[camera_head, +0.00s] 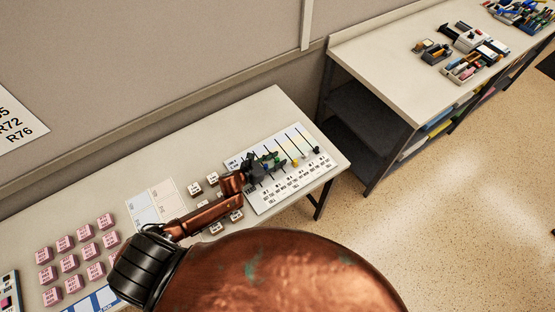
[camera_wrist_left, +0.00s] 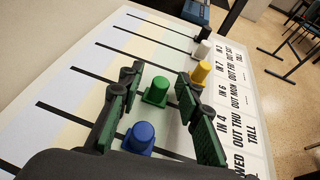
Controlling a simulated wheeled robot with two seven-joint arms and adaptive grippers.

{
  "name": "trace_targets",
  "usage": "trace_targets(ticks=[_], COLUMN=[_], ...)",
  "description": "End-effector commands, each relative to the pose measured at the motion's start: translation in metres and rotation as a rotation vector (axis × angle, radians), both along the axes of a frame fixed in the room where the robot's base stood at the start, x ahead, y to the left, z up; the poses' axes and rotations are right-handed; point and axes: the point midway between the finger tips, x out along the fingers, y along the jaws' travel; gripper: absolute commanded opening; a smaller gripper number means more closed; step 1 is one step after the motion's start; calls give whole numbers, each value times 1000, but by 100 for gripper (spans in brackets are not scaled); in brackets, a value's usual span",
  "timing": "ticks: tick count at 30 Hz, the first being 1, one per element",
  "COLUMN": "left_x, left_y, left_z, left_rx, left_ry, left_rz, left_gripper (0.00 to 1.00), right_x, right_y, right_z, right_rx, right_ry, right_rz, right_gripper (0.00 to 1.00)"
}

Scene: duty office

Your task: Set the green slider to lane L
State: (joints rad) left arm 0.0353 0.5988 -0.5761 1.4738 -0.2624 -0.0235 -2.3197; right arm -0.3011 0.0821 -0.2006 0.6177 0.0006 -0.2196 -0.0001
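The slider panel (camera_head: 262,204) is a white board with dark parallel slots and printed labels. In the left wrist view, the green slider (camera_wrist_left: 156,92) is a knob standing between the two fingers of my left gripper (camera_wrist_left: 158,84). A gap shows on both sides of the knob, so the fingers are open around it, not clamped. The blue slider (camera_wrist_left: 138,138) is nearer the wrist, also between the fingers. In the head view my left gripper (camera_head: 264,164) is over the panel and partly hides the sliders. I cannot make out a lane marked L. My right gripper is not in view.
A yellow slider (camera_wrist_left: 201,73) is just beyond the right finger, with white (camera_wrist_left: 203,50) and black (camera_wrist_left: 205,33) ones farther on. Pink blocks (camera_head: 70,263) and several pale blocks (camera_head: 195,189) lie on the desk. A wall is behind it. A shelf bench (camera_head: 380,75) stands at right.

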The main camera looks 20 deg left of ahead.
Motion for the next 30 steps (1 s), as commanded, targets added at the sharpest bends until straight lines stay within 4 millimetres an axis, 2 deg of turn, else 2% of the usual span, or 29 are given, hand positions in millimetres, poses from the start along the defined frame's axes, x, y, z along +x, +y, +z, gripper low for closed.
trace_targets(ticks=[15, 21, 30], left_x=[-81, -96, -98], left_y=[37, 44, 44], left_z=[35, 43, 44], left_rx=[2, 2, 1], left_ry=[2, 1, 1], left_rz=[1, 1, 0], left_gripper=[32, 32, 32], right_x=[2, 2, 2], right_y=[2, 2, 2], right_z=[0, 0, 0], right_rx=[1, 1, 2], right_ry=[-3, -3, -3], right_rz=[-1, -1, -1], right_gripper=[32, 32, 32])
